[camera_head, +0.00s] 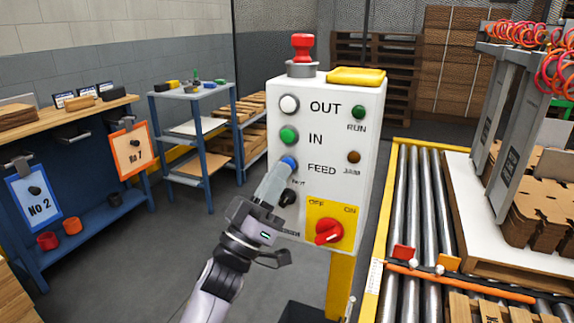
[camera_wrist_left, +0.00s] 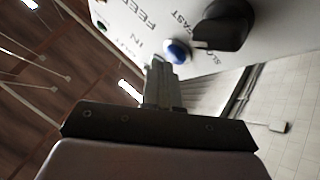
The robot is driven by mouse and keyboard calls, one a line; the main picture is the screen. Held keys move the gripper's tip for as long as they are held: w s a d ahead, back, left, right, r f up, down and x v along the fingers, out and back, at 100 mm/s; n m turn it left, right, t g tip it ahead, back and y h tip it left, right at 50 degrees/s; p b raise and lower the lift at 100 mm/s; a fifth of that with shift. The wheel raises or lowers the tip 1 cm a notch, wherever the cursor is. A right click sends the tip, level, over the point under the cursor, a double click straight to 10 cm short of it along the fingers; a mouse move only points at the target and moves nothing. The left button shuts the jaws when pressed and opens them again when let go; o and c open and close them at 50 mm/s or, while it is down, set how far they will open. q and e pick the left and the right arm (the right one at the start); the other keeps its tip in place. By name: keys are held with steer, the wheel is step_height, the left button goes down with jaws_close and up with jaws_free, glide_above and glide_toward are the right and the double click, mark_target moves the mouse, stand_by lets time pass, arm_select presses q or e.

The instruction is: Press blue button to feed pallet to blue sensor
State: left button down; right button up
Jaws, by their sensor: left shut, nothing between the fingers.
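The blue button (camera_head: 289,162) is on the white control box (camera_head: 330,120), beside the word FEED. My left gripper (camera_head: 279,178) is shut and empty, with its fingertips at the lower left edge of the button. In the left wrist view the blue button (camera_wrist_left: 178,52) shows just beyond the closed fingertips (camera_wrist_left: 158,66); whether they touch it I cannot tell. Wooden pallet slats (camera_head: 490,308) show at the bottom right, by the roller conveyor (camera_head: 411,200). I cannot make out a blue sensor. My right gripper is not in view.
The box also has white and green buttons, a red emergency knob (camera_head: 302,45) on top and a red switch (camera_head: 328,231). A black knob (camera_wrist_left: 223,25) is close to the blue button. A workbench and a blue shelf (camera_head: 190,95) stand at left.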

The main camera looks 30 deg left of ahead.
arm_select(q)
steer(key=shift+w, duration=0.4)
stand_by(0.3)
steer(key=shift+s, duration=0.1)
steer(key=shift+s+p, duration=0.4)
steer(key=shift+s, duration=0.45)
steer(key=s+p, duration=0.1)
steer(key=s, duration=0.3)
steer(key=shift+s+d+p, duration=0.2)
steer(key=shift+s+p, duration=0.15)
stand_by(0.3)
